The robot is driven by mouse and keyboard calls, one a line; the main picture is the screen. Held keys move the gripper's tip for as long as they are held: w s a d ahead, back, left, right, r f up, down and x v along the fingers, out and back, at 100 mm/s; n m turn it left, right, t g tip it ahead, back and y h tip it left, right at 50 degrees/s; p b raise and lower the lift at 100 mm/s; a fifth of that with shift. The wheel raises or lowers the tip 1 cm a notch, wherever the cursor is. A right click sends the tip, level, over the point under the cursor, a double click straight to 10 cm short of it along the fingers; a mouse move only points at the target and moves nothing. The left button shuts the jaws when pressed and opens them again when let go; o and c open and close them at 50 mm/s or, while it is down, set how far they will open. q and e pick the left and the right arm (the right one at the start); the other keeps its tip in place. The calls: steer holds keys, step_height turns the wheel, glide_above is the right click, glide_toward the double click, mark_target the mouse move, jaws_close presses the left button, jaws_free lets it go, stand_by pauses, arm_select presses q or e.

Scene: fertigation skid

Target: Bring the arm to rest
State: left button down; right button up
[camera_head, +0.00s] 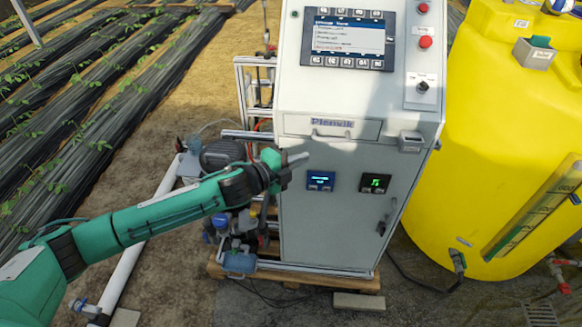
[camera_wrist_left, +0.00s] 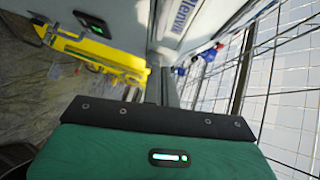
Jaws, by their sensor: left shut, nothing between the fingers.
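My left arm, green with black joints, comes in from the left in the head view. Its gripper (camera_head: 296,158) is shut and empty, in front of the grey control cabinet (camera_head: 330,215). The fingers point right, below the drawer with the name label. I cannot tell whether they touch the cabinet. In the left wrist view the green gripper body (camera_wrist_left: 165,150) fills the bottom, and the fingers are hard to make out. The right gripper is not in view.
A screen (camera_head: 345,40) and red buttons (camera_head: 425,42) are on the cabinet's sloped top. A yellow tank (camera_head: 490,130) stands to the right. Pumps and pipes (camera_head: 240,245) sit low left of the cabinet on a wooden pallet (camera_head: 330,280).

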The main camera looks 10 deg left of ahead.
arm_select(q)
steer(key=s+a+f+n+y, duration=0.1)
steer(key=a+f+n+y, duration=0.3)
steer(key=f, duration=0.7)
steer(key=s+a+f+n+y+b, duration=0.1)
steer(key=a+f+n, duration=0.4)
steer(key=f, duration=0.6)
steer(key=s+a+f+n+y, duration=0.1)
steer(key=a+f+n+y, duration=0.2)
steer(key=a+f, duration=0.55)
steer(key=s+a+f+n+g+y, duration=0.1)
steer(key=s+f+n+g, duration=0.15)
steer(key=s+f, duration=0.7)
steer(key=s+a+f+n+g+y, duration=0.1)
steer(key=s+a+f+n+g, duration=0.15)
steer(key=s+f, duration=0.7)
steer(key=s+f+n+g, duration=0.2)
steer(key=s+f, duration=0.3)
steer(key=s, duration=0.7)
steer(key=s+f+n+g+y, duration=0.1)
steer(key=s+f+n, duration=0.1)
steer(key=s+f, duration=0.4)
steer(key=s+f+n+g, duration=0.1)
steer(key=s+f, duration=0.5)
steer(key=s, duration=1.1)
steer(key=shift+s+a+f+n+g+y, duration=0.15)
steer(key=shift+s+n+g+y, duration=0.2)
steer(key=shift+g, duration=0.45)
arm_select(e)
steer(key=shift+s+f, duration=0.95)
